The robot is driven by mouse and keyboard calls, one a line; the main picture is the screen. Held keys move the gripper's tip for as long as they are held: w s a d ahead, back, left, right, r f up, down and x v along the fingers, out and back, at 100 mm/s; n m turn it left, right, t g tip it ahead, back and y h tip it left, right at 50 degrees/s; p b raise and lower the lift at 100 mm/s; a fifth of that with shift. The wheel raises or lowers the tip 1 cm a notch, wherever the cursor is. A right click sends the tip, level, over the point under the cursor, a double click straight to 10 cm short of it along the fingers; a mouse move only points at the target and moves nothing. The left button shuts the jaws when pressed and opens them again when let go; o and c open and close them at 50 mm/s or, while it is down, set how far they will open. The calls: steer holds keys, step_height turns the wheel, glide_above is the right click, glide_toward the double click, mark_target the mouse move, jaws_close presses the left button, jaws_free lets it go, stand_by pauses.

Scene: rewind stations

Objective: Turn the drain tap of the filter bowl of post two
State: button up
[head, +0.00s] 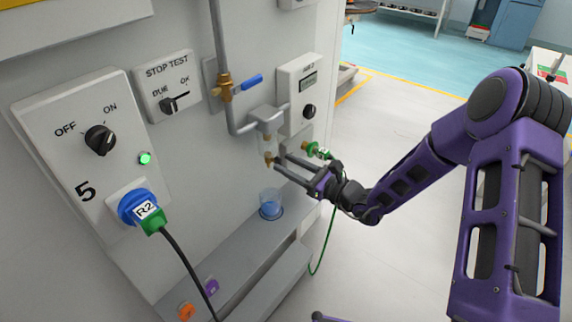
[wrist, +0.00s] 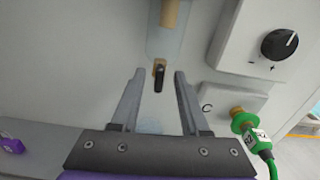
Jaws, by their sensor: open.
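The filter bowl (head: 266,142) hangs from a grey head on the pipe at the panel. It shows in the wrist view as a clear, pale shape (wrist: 165,42) with a brass part inside. Its drain tap (head: 268,160) is a small brass piece at the bottom. In the wrist view the tap (wrist: 159,66) has a dark lever pointing down. My gripper (head: 277,161) is open, its fingers pointing at the panel. In the wrist view my gripper (wrist: 159,73) has one fingertip on each side of the lever, with gaps; contact is not visible.
A cup of blue liquid (head: 270,207) stands on the ledge below the bowl. A regulator box with a black knob (head: 308,111) is to the right. A green connector (head: 314,150) with a hanging hose is close beside my fingers. A brass valve with blue handle (head: 250,82) is above.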

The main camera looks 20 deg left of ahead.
steer(key=shift+w+a, duration=0.2)
steer(key=shift+a, duration=0.35)
jaws_close()
